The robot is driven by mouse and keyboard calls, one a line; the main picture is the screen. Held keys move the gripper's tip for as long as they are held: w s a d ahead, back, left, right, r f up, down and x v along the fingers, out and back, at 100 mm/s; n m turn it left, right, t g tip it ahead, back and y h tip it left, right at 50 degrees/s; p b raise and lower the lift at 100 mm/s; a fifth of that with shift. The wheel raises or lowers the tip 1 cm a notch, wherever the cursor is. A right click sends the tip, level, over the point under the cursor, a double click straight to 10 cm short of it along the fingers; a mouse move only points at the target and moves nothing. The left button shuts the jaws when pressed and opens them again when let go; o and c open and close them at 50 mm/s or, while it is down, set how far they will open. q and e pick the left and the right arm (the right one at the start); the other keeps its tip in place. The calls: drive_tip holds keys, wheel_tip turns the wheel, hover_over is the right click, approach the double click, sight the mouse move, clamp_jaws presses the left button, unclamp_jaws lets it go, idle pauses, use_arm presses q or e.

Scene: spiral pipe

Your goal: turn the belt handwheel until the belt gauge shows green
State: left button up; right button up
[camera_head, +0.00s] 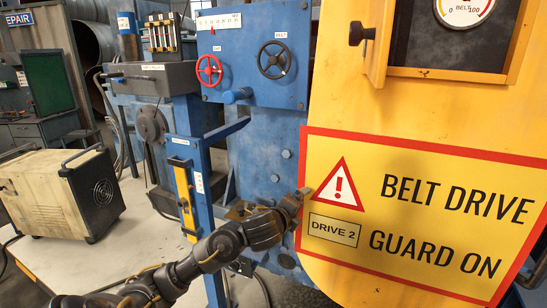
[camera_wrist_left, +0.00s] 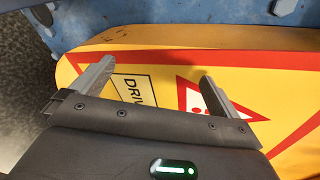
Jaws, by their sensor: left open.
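The belt handwheel (camera_head: 274,60) is a dark spoked wheel on the blue machine panel, under a label reading BELT. My left gripper (camera_head: 298,198) is low in front of the yellow guard's left edge, well below the handwheel. In the left wrist view my left gripper (camera_wrist_left: 158,85) has its fingers apart with nothing between them, facing the guard's sign. My right gripper is not in view.
A red handwheel (camera_head: 209,70) sits left of the belt handwheel. The large yellow guard (camera_head: 340,90) with a warning sign (camera_head: 420,215) fills the right side. An open yellow hatch (camera_head: 377,45) sticks out near the gauge. A beige box unit (camera_head: 60,192) stands at left.

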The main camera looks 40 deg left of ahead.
use_arm(q)
drive_tip(key=s+a+r+m+t+y, duration=0.1)
drive_tip(key=a+r+m+t, duration=0.15)
drive_tip(key=r, duration=0.75)
drive_tip(key=a+r+m+t+y, duration=0.1)
drive_tip(key=r+m, duration=0.2)
drive_tip(key=r, duration=0.6)
drive_tip(key=m+t+y, duration=0.2)
drive_tip(key=m+t, duration=0.2)
drive_tip(key=m, duration=0.2)
approach(272, 58)
drive_tip(key=shift+n, duration=0.25)
drive_tip(key=b+x, duration=0.1)
drive_tip(key=x, duration=0.3)
drive_tip(key=shift+w, duration=0.35)
drive_tip(key=x, duration=0.4)
drive_tip(key=shift+w+r, duration=0.15)
drive_tip(key=shift+r, duration=0.05)
drive_tip(key=shift+w+a+r, duration=0.2)
drive_tip(key=shift+w+r, duration=0.1)
drive_tip(key=shift+w, duration=0.25)
drive_tip(key=shift+c, duration=0.3)
